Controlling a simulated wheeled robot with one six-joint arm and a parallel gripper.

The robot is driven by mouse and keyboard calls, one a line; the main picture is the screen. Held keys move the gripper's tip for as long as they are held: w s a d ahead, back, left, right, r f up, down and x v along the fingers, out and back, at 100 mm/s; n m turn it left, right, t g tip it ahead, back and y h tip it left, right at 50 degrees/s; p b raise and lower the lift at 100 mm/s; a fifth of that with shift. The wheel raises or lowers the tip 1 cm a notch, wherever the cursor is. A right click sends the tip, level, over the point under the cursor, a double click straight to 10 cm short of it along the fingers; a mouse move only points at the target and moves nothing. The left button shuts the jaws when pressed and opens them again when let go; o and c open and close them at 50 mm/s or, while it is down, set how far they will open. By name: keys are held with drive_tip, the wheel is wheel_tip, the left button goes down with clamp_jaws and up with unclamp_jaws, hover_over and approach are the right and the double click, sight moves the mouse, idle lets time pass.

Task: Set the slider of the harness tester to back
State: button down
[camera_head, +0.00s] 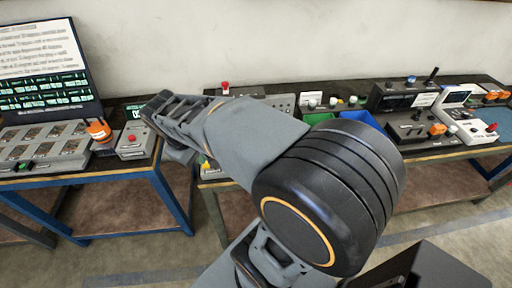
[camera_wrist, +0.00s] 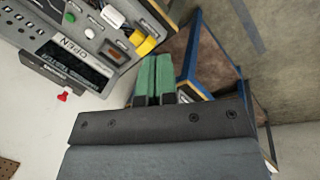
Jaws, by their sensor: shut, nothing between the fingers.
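A grey panel box (camera_wrist: 85,45) at the top left of the wrist view has a display marked OPEN (camera_wrist: 75,65), a yellow part (camera_wrist: 145,45), a white part (camera_wrist: 112,16) and small knobs. It may be the harness tester; I cannot make out a slider on it for sure. In the head view my arm hides most of this area. My gripper (camera_wrist: 154,80) is shut and empty, its green fingers together beside the box's edge in the picture, apart from the yellow part.
The right table holds a blue bin (camera_head: 360,117), a black control box (camera_head: 405,95) and several other devices. A pale wall stands behind.

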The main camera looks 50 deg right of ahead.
drive_tip(key=w+d+f+n+g+h+b, duration=0.1)
drive_tip(key=w+d+f+n+g+h, duration=0.1)
drive_tip(key=w+d+f+g+h, duration=0.1)
drive_tip(key=w+d+f+n+g+h+b, duration=0.1)
drive_tip(key=w+d+f+n+g+h, duration=0.1)
drive_tip(key=d+f, duration=0.4)
drive_tip(key=w+d+f+n+g+h+b, duration=0.1)
drive_tip(key=w+d+f+n+g+h, duration=0.2)
drive_tip(key=w+d+f+g+h, duration=0.1)
drive_tip(key=shift+w+d+f+g, duration=0.4)
drive_tip(key=shift+w, duration=0.15)
drive_tip(key=shift+w+d+f+g, duration=0.35)
drive_tip(key=shift+w+g, duration=0.05)
drive_tip(key=shift+w, duration=0.15)
drive_tip(key=p+x, duration=0.3)
drive_tip(key=x, duration=0.9)
drive_tip(key=shift+d+r, duration=0.1)
drive_tip(key=shift+r, duration=0.05)
drive_tip(key=shift+p+x, duration=0.3)
drive_tip(key=shift+x, duration=0.65)
